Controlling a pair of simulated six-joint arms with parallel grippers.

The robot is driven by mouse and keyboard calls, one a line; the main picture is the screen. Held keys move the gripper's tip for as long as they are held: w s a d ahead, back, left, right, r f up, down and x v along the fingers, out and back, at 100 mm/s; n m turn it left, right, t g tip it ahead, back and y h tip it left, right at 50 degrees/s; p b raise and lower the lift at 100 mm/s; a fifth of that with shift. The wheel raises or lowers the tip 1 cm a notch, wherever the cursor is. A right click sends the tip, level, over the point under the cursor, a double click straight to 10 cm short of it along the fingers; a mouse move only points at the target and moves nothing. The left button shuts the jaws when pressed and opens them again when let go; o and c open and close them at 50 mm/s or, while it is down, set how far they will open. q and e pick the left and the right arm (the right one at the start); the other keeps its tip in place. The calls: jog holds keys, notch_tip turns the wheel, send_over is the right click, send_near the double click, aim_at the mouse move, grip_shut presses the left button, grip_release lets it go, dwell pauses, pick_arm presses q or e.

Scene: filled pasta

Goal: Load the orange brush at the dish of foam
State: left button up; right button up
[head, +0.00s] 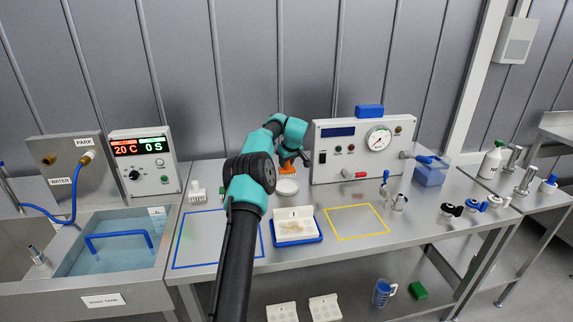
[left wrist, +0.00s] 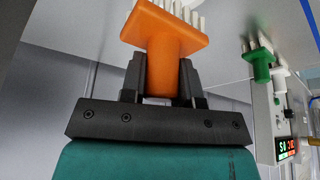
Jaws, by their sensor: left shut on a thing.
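My left gripper (left wrist: 163,85) is shut on the handle of the orange brush (left wrist: 165,35). In the left wrist view the brush's white bristles point up and away from the gripper. In the head view the orange brush (head: 285,170) shows partly behind my left gripper (head: 292,162), just above a round white dish (head: 286,187). I cannot tell whether the bristles touch the dish, or see the foam clearly. My right gripper is not in view.
A white brush (head: 197,192) stands left of my arm. A blue tray (head: 296,238) with a white block lies in front, beside a yellow outline (head: 356,220) and a blue outline (head: 190,264). A gauge panel (head: 362,150) stands right of the dish. A soak tank (head: 118,250) is at left.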

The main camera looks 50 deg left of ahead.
aim_at(286, 175)
pick_arm(q)
jog(key=shift+f, duration=0.1)
jog(key=shift+f, duration=2.9)
jog(key=shift+s+f, duration=0.1)
jog(key=shift+f, duration=0.55)
dwell(0.6)
jog(key=shift+r, duration=0.1)
jog(key=shift+r, duration=3.5)
